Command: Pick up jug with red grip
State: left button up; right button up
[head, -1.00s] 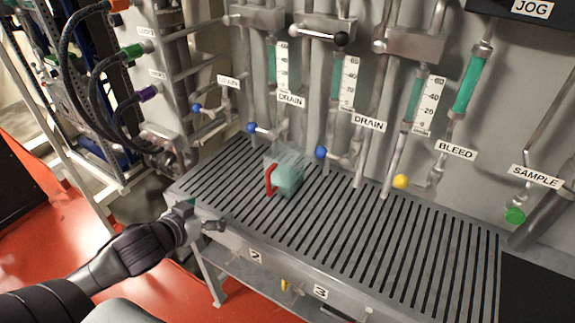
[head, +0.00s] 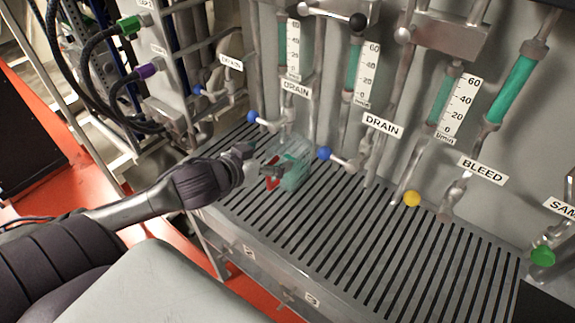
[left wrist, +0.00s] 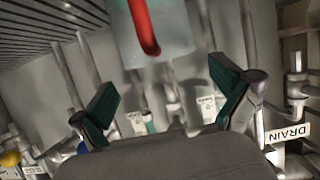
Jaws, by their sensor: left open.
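The jug (head: 297,172) is clear with teal liquid and has a red grip (head: 271,181) on its left side. It stands upright on the slatted bench below the drain pipes. My left gripper (head: 262,162) is at the jug's grip side in the head view and partly covers the grip. In the left wrist view the jug (left wrist: 170,40) and its red grip (left wrist: 143,25) show at the top, beyond the spread fingers of my left gripper (left wrist: 168,98). The gripper is open, with nothing between its fingertips. My right gripper is not in view.
The slatted bench (head: 345,235) has free room to the right of the jug. Pipes with a blue knob (head: 324,153), another blue knob (head: 253,117) and a yellow knob (head: 411,199) stand behind it. A rack with black hoses (head: 85,75) is at the left.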

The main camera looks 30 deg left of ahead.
aim_at(299, 142)
pick_arm(q)
jog(key=shift+x, duration=1)
jog(key=shift+w, duration=0.25)
jog(key=p+x, duration=0.1)
jog(key=x, duration=0.3)
jog(key=shift+w+r, duration=0.1)
jog(key=shift+w, duration=0.05)
jog(key=shift+w+d, duration=0.1)
jog(key=shift+w, duration=0.15)
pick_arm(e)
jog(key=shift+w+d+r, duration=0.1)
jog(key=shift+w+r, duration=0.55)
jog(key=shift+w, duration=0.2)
pick_arm(q)
jog(key=shift+c, duration=0.2)
jog(key=c, duration=1.3)
jog(key=shift+c, duration=0.6)
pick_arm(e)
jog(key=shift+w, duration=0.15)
